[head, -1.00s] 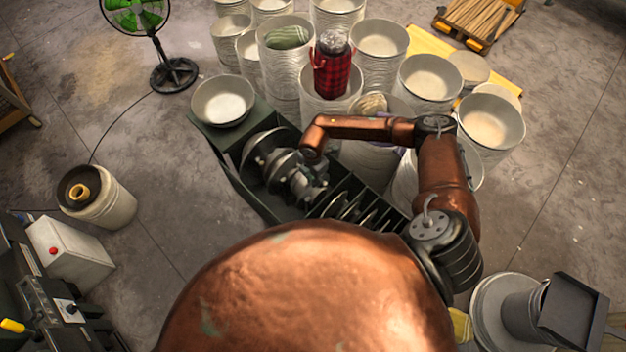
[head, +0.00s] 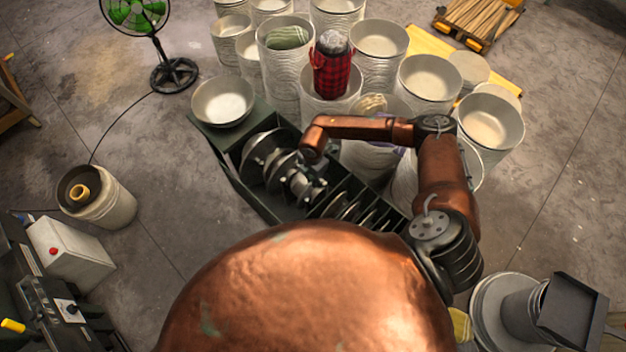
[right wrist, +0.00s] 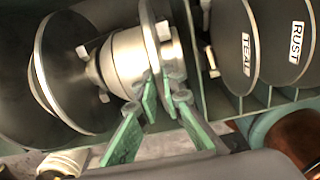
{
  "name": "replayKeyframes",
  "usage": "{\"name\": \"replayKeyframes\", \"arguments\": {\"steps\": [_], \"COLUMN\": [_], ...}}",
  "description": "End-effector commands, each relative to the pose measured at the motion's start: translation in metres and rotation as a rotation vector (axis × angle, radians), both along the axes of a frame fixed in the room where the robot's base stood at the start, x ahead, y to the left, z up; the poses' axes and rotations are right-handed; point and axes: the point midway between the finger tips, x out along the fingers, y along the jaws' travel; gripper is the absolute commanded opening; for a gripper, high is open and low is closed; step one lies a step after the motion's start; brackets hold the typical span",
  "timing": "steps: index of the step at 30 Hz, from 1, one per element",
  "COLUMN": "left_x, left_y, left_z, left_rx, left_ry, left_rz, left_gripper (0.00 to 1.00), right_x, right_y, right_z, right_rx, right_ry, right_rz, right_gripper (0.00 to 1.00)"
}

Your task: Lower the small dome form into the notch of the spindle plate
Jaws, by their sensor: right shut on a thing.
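My right gripper (head: 308,188) reaches down into a long dark green trough. In the right wrist view its green fingers (right wrist: 165,90) are close together at a silver stepped metal piece, which I take for the small dome form (right wrist: 168,52). The fingers cover part of it, so the exact grip is hard to see. A larger silver form (right wrist: 120,65) and a wide dark disc (right wrist: 65,75) are to its left. I cannot pick out the spindle plate's notch. My left gripper is not in view.
The trough (head: 226,160) also holds several upright dark discs in slots; two read TEAL (right wrist: 236,53) and RUST (right wrist: 287,42). Pale buckets (head: 380,45) crowd behind it. A pale bowl (head: 222,101) is at its far left end.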

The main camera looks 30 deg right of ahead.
Motion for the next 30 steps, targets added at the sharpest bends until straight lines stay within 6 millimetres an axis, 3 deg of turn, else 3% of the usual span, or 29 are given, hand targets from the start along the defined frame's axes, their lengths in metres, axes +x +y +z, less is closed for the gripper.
{"name": "replayKeyframes", "arguments": {"steps": [30], "left_x": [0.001], "left_y": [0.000], "left_z": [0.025], "left_rx": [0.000], "left_ry": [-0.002], "left_rz": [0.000], "left_gripper": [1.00], "right_x": [0.001], "right_y": [0.001], "right_z": [0.029], "right_rx": [0.001], "right_ry": [-0.002], "right_rz": [0.001], "right_gripper": [0.00]}}
